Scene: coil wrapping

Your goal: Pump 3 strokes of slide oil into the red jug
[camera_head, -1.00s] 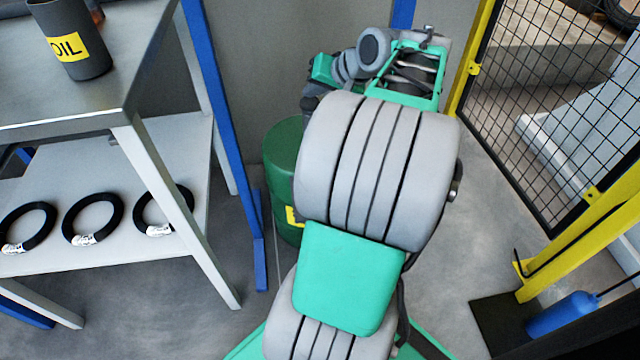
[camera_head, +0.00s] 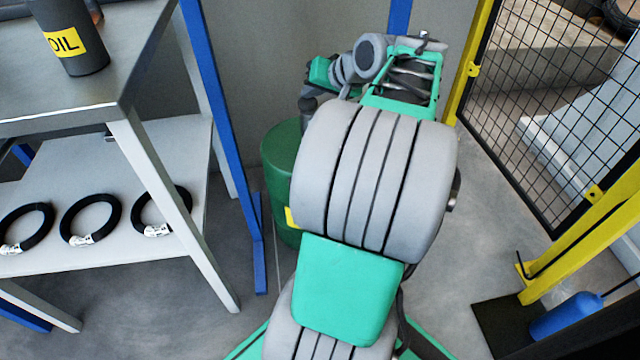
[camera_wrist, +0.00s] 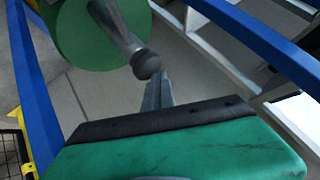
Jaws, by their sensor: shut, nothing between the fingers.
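A green drum (camera_head: 282,165) with a yellow label stands on the floor behind my arm in the head view, partly hidden by it. A dark upright part with a rounded top (camera_head: 308,108) shows above the drum, likely its pump. In the wrist view the drum (camera_wrist: 100,35) is at the upper left. A grey rod with a dark round knob (camera_wrist: 147,65) crosses in front of it. My gripper (camera_wrist: 161,82) is shut and empty, its fingertips close beside the knob; I cannot tell whether they touch. No red jug is in view.
A blue post (camera_head: 222,140) stands between table and drum. A yellow-framed mesh fence (camera_head: 550,110) and blue cylinder (camera_head: 565,315) are at right.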

